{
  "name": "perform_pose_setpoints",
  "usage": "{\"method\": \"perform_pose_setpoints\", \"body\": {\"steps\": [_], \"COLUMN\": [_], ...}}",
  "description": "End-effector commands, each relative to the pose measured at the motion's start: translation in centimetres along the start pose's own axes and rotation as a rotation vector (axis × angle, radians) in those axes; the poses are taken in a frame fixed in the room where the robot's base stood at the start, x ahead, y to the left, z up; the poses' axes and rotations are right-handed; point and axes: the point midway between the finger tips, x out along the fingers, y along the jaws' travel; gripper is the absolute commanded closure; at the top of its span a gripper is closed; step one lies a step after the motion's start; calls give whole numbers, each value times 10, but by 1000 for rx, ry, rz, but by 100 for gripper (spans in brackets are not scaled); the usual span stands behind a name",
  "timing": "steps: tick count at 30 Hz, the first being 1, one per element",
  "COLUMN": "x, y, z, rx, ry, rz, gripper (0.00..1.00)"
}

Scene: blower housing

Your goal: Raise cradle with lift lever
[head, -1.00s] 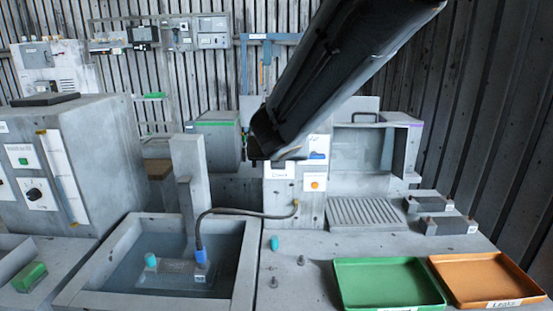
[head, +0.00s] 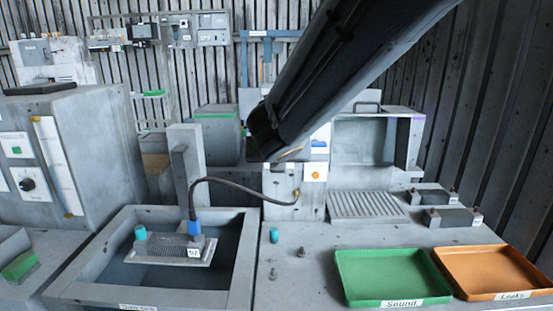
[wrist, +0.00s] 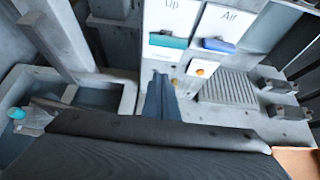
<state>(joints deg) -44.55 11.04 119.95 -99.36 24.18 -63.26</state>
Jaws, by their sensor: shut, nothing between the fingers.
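The lift lever (wrist: 168,41), a teal handle, sits under a sign reading "Up" on the grey control panel in the wrist view. In the head view my arm hides it. My gripper (wrist: 160,80) is shut and empty, below the lever and apart from it in the wrist picture. The cradle (head: 150,260) is a flat grey plate above the liquid in the tank (head: 100,255). A translucent finned part (head: 168,245) lies on it, with a teal cap at one end and a blue connector on a dark hose at the other.
A blue lever (wrist: 218,45) under an "Air" sign is right of the lift lever, with an orange button (wrist: 201,69) below. A green "Sound" tray (head: 385,278) and an orange "Leaks" tray (head: 490,272) stand at the right front. A grey post (head: 187,165) rises behind the tank.

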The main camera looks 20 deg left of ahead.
Motion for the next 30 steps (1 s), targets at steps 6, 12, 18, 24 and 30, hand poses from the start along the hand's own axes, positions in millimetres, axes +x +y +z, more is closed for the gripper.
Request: {"method": "perform_pose_setpoints", "body": {"steps": [6, 12, 18, 24, 30], "x": [-52, -80, -89, -89, -86], "y": [3, 3, 2, 2, -6], "z": [16, 21, 23, 22, 18], "rx": [1, 0, 0, 0, 35], "ry": [-5, -2, 0, 0, 13], "rz": [7, 7, 5, 4, -9], "gripper": [100, 100, 100, 100, 100]}}
